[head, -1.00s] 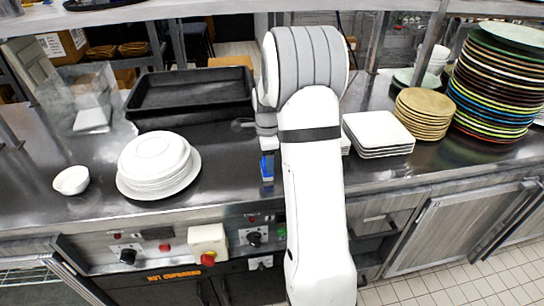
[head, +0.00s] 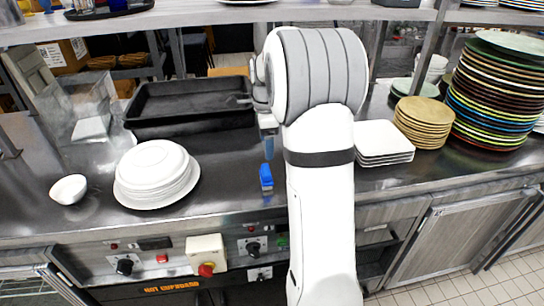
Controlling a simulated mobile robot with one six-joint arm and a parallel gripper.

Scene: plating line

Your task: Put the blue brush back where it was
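The blue brush (head: 266,177) is on the steel counter near its front edge, just left of my white arm. A duller blue-grey strip shows directly behind it; I cannot tell if this is its handle or a reflection. My gripper (head: 268,122) is mostly hidden behind my arm's wrist. One pale finger part shows above and behind the bright blue part, with a gap to it in the picture. Whether the fingers are open or touch the brush is hidden.
A plate stack (head: 155,172) and a small white bowl (head: 68,189) stand left. A black tray (head: 190,120) lies behind. Square plates (head: 384,157), tan plates (head: 424,123) and a tall coloured stack (head: 490,105) stand right. Bare counter (head: 225,185) lies left of the brush.

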